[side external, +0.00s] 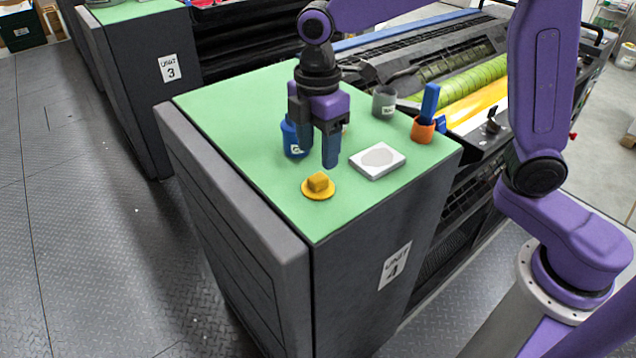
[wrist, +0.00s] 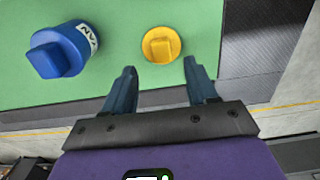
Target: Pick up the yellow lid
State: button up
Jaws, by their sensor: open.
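The yellow lid (side external: 318,187) is a round disc with a raised block-shaped grip. It lies on the green top of the unit marked 4, near its front edge. In the wrist view the yellow lid (wrist: 160,44) is ahead of the fingertips, between their lines and apart from them. My gripper (side external: 318,160) is above the green top, a little behind the lid in the side view. Its fingers (wrist: 160,65) are open with nothing between them.
A blue container (side external: 291,138) with a label stands left of my gripper; it also shows in the wrist view (wrist: 58,52). A white square block with a round face (side external: 377,160) lies right of the lid. A grey cup (side external: 384,101) and an orange cup (side external: 422,130) holding a blue item stand farther right.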

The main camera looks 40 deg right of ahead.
aim_at(316, 178)
jog(key=shift+s+a+f, duration=0.1)
jog(key=shift+a+f, duration=0.05)
jog(key=shift+f, duration=1.25)
jog(key=shift+a+f, duration=0.1)
jog(key=shift+f, duration=1.3)
grip_shut()
